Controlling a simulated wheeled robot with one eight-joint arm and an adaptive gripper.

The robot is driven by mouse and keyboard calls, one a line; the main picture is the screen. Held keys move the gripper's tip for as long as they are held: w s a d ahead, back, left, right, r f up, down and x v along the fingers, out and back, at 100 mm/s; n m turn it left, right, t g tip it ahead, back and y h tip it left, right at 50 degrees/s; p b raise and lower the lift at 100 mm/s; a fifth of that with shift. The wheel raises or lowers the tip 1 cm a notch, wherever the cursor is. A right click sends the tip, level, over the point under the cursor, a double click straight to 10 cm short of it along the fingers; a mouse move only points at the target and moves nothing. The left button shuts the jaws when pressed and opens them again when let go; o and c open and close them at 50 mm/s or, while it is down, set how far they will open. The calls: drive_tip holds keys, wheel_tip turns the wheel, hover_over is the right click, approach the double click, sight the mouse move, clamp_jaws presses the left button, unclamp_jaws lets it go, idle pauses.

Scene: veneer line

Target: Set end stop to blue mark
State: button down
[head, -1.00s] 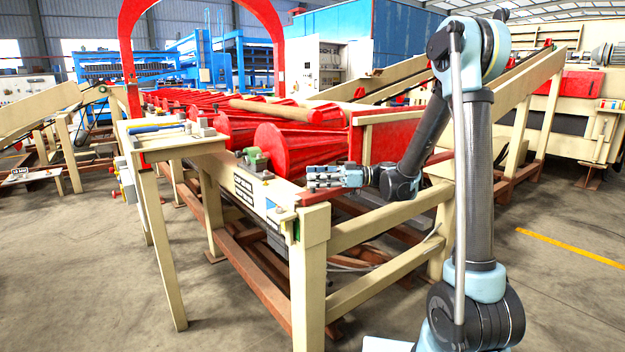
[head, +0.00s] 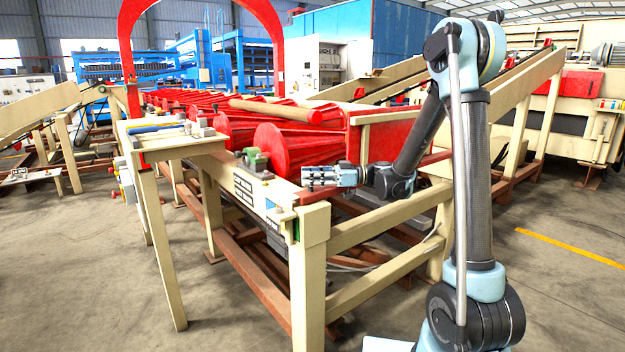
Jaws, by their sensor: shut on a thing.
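My gripper (head: 306,177) is at the near corner of the cream conveyor frame (head: 314,225), fingers pointing left. It is shut just above a red bar (head: 313,196), which seems to be the end stop. The fingers hide the contact, so I cannot make out the grip itself. A small blue mark (head: 270,205) shows on the frame's front rail, left of and below the gripper. A green patch (head: 296,230) is at the rail's right end. A green block (head: 255,158) sits on the rail to the left, apart from the fingers.
Red ribbed rollers (head: 286,148) lie right behind the gripper, with a wooden log (head: 275,109) across them. A cream side stand (head: 175,150) is at the left. A red arch (head: 128,50) rises farther back. The concrete floor in front is clear.

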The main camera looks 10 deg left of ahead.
drive_tip(key=w+a, duration=0.6)
drive_tip(key=a, duration=0.1)
drive_tip(key=w+a, duration=0.3)
drive_tip(key=a, duration=0.1)
drive_tip(key=shift+w+r, duration=0.1)
drive_tip(key=shift+w, duration=0.25)
drive_tip(key=c, duration=1.3)
unclamp_jaws()
drive_tip(key=shift+w, duration=0.1)
drive_tip(key=shift+o, duration=0.4)
drive_tip(key=v, duration=1.2)
